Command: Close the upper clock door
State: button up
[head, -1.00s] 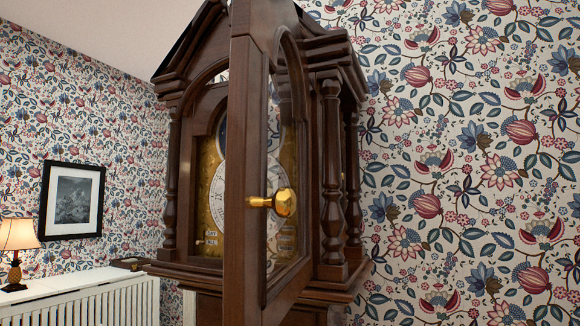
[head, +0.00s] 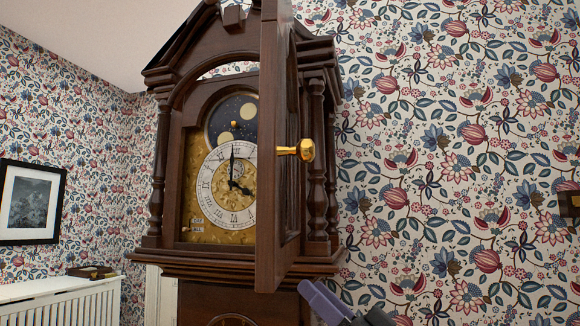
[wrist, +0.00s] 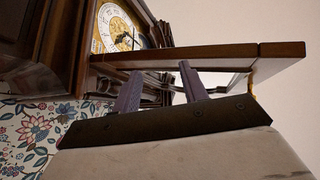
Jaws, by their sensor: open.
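The upper clock door (head: 268,160) of the dark wooden clock (head: 160,185) stands open, swung out towards me and seen nearly edge-on. A gold knob (head: 306,150) is on its frame. The round clock dial (head: 226,185) shows uncovered to the left of the door. My gripper (head: 325,300) is at the bottom of the head view, just right of and below the door's lower end, only partly visible. In the wrist view my gripper (wrist: 160,85) has its two purple fingers apart, with the door (wrist: 215,57) crossing close by the tips. I cannot tell if they touch it.
A white radiator cover (head: 65,300) with a small brown box (head: 90,272) stands at the lower left. A framed picture (head: 30,203) hangs on the left wall. A dark wall fitting (head: 570,203) is at the right edge. The space right of the clock looks free.

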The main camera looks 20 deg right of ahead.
aim_at(306, 148)
jog(key=s+d+r+n+g+y, duration=0.1)
jog(key=s+r+n+g+y, duration=0.35)
jog(key=s, duration=0.35)
jog(key=s+d+r+n+g+y, duration=0.1)
jog(key=s+r+n+g+y, duration=0.35)
jog(key=s, duration=0.25)
jog(key=p+x, duration=0.5)
jog(key=x, duration=0.8)
jog(key=shift+a+r, duration=0.2)
jog(key=shift+a, duration=0.05)
jog(key=shift+w, duration=0.1)
grip_shut()
